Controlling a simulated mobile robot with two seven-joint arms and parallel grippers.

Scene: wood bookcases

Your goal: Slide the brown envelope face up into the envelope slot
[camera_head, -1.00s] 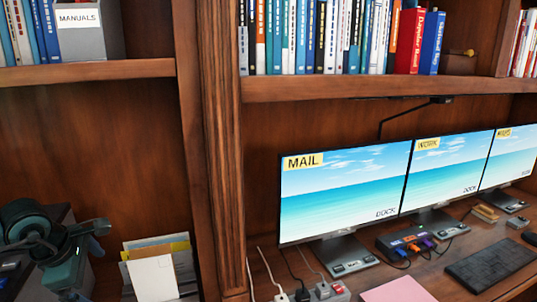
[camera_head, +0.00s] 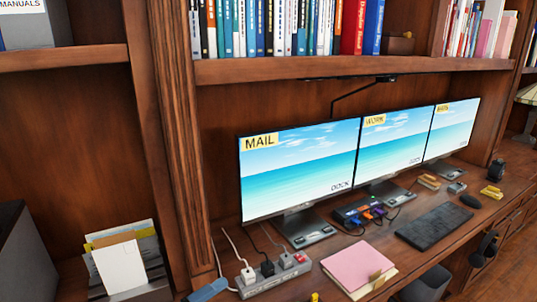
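A sorter (camera_head: 152,262) with upright slots stands at the lower left, below the left shelf. A white sheet or envelope (camera_head: 120,267) leans at its front, with yellow and pale paper edges behind it. I cannot make out a brown envelope for sure, and no slot label is readable. Neither of my grippers is clearly in view. A small blue-grey piece (camera_head: 207,290) shows at the bottom edge left of the power strip; I cannot tell what it is.
A power strip (camera_head: 275,277) with plugs lies on the desk beside a pink folder (camera_head: 358,264). Monitors (camera_head: 298,170), a dock (camera_head: 360,212) and a keyboard (camera_head: 435,227) fill the desk. A wooden post (camera_head: 170,130) separates the sorter's bay from the desk.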

